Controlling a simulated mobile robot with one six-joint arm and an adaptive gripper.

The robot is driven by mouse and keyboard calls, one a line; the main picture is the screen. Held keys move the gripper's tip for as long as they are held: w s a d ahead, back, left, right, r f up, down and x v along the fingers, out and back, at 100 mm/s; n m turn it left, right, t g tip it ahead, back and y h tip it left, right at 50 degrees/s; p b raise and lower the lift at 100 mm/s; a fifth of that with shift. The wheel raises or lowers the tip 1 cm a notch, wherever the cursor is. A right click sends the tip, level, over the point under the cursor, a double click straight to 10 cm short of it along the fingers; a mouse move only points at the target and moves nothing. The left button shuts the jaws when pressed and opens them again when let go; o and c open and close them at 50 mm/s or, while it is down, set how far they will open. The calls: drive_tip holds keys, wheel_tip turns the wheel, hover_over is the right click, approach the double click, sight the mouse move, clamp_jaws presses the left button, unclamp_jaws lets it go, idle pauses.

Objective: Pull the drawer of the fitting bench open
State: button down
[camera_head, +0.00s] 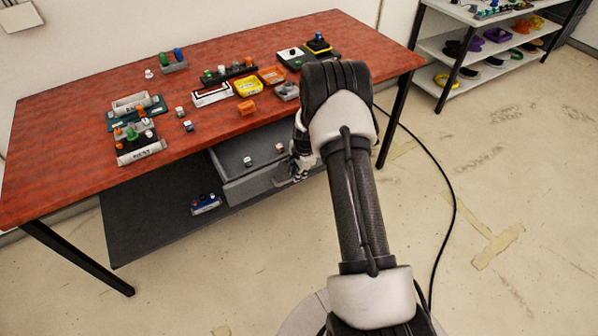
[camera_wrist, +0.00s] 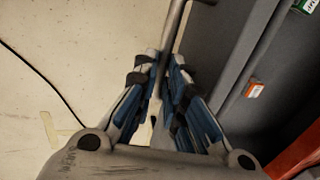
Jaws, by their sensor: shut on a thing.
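The fitting bench (camera_head: 85,85) has a red top and dark legs. Its grey drawer (camera_head: 262,182) stands pulled out under the front edge, with its inside showing. My gripper (camera_head: 298,172) is at the right part of the drawer front, partly hidden by my arm. In the wrist view my gripper (camera_wrist: 163,68) is shut on the grey bar handle (camera_wrist: 175,28), which runs between the fingers. The dark grey drawer (camera_wrist: 222,45) lies just right of the handle there. Small capped pieces (camera_head: 248,161) lie inside the drawer.
Trays and small coloured parts stand on the bench top, including a yellow bin (camera_head: 247,86) and an orange bin (camera_head: 271,76). A lower shelf (camera_head: 150,220) holds a small blue-and-red item (camera_head: 205,204). A shelf rack (camera_head: 462,55) stands at upper right. A black cable (camera_head: 452,200) crosses the otherwise open floor.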

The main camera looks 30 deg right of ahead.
drive_tip(key=shift+s, duration=0.4)
drive_tip(key=shift+w, duration=0.1)
drive_tip(key=c, duration=1.9)
unclamp_jaws()
drive_tip(key=r, duration=0.4)
drive_tip(key=s+r, duration=0.1)
drive_tip(key=r, duration=0.3)
drive_tip(key=s+r, duration=0.1)
drive_tip(key=r, duration=0.2)
drive_tip(key=shift+s+d+r, duration=0.1)
drive_tip(key=shift+s+r, duration=0.1)
drive_tip(key=shift+r, duration=0.2)
